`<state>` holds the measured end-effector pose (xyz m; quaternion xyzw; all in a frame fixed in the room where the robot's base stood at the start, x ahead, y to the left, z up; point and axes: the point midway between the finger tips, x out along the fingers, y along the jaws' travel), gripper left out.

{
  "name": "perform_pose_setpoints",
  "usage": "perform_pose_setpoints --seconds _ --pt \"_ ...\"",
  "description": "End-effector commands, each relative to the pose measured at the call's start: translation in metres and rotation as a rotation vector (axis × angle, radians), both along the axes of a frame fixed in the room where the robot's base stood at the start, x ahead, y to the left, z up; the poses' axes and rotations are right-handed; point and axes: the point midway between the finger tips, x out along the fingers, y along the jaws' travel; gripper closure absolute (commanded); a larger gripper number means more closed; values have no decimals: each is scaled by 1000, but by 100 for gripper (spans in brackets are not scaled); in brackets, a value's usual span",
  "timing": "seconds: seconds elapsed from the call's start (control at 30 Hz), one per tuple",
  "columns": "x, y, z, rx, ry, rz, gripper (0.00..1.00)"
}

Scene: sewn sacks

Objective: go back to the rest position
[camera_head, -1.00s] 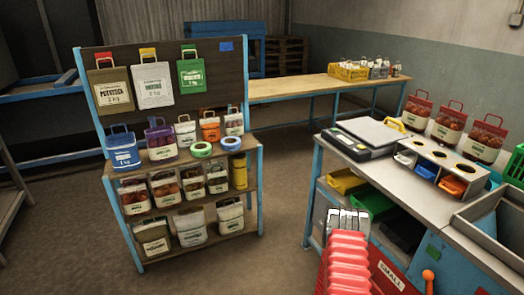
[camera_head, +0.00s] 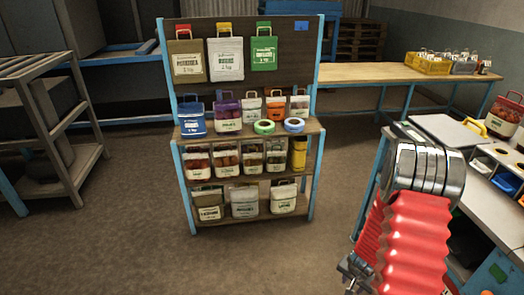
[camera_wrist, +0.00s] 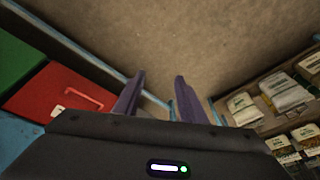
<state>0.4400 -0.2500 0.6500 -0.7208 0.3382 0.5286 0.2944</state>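My gripper (camera_wrist: 160,78) shows in the wrist view with its two dark purple fingers apart and nothing between them. It points over bare floor. The sack rack (camera_wrist: 265,88) stands to its right and a red drawer front (camera_wrist: 60,90) lies to its left. In the head view my red, ribbed arm is at the lower right, in front of the workbench. The fingers are not clear there.
The sack rack (camera_head: 246,128) stands mid-view with several sacks and two tape rolls. The workbench (camera_head: 478,185) is at right. A wooden table (camera_head: 375,74) is behind, a metal frame (camera_head: 75,150) at left. Floor (camera_head: 120,240) is clear at front left.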

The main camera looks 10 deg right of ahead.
Motion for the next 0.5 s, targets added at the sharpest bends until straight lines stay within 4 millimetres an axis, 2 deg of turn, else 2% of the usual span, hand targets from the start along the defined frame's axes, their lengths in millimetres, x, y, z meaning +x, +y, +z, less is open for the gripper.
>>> perform_pose_setpoints --seconds 0.03,0.23,0.5 --pt "4 9 14 19 -2 26 62" --pt "7 49 60 96 19 134 62" --pt "-4 96 123 160 60 274 62"
